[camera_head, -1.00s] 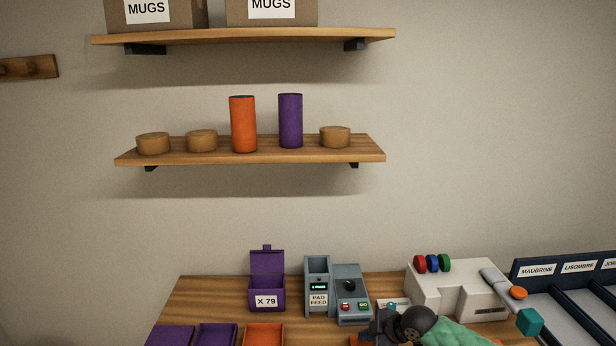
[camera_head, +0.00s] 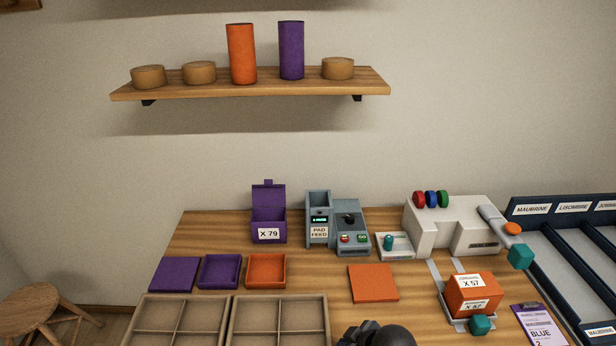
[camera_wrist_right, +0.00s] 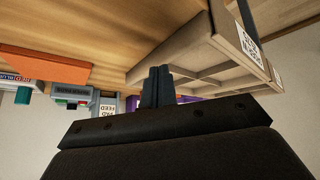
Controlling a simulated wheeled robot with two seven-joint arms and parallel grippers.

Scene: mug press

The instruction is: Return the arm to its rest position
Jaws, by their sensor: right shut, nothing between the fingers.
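My right arm shows in the head view as a dark rounded part (camera_head: 378,335) at the bottom edge, in front of the orange mat. Its fingers cannot be made out there. In the right wrist view my right gripper (camera_wrist_right: 157,84) has its dark fingers together, with nothing between them. The wrist picture looks upside down, with the wooden tabletop at the top. The fingers overlap the divided tray (camera_wrist_right: 190,60) in that picture; I cannot tell the distance. My left gripper is in neither view.
The table holds divided trays (camera_head: 180,297), an orange mat (camera_head: 373,283), a pad feed machine (camera_head: 318,212), a white press (camera_head: 455,222) and an orange X 57 box (camera_head: 472,293). A shelf (camera_head: 250,87) hangs above. A stool (camera_head: 40,300) stands at left.

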